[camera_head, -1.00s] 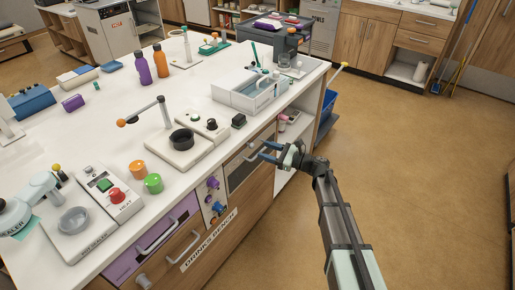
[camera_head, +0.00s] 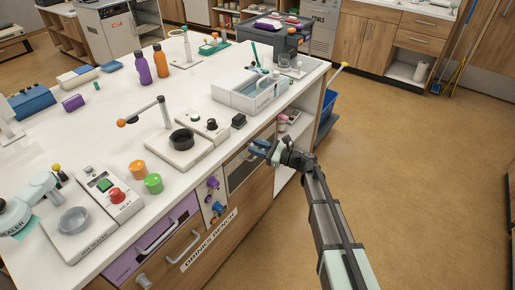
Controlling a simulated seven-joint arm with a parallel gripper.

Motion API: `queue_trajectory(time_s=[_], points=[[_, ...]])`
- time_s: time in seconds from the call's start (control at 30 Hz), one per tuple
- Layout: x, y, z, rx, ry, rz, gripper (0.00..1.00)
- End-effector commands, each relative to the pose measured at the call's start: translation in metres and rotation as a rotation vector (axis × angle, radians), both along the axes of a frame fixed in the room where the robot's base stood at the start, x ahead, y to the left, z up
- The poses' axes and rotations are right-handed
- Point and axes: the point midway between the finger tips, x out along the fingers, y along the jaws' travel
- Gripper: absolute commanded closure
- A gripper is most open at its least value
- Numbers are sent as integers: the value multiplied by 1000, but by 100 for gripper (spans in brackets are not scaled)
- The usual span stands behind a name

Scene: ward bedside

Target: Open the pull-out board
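A grey-fronted panel (camera_head: 237,174) with a bar handle is set in the front of the bench, below the worktop edge. It looks flush with the front, and I cannot tell for certain that it is the pull-out board. My gripper (camera_head: 257,149) has its blue fingers at the right part of this handle, reaching in from the right. The fingers overlap the handle in the picture, so contact and the gap between them are not clear. A purple drawer front (camera_head: 150,245) with a pale handle is further left, also flush.
A small panel with purple and blue knobs (camera_head: 213,196) lies left of the grey front. A lower wooden front has its own handle (camera_head: 183,246). The floor (camera_head: 400,190) before the bench is clear.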

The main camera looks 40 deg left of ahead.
Motion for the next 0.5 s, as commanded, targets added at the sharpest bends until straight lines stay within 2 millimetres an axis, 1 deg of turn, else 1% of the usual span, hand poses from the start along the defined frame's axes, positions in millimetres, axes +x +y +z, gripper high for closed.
queue_trajectory(time_s=[0.03,0.3,0.5], points=[[0,0,0,0,0,0,75],[0,0,0,0,0,1,100],[0,0,0,0,0,1,100]])
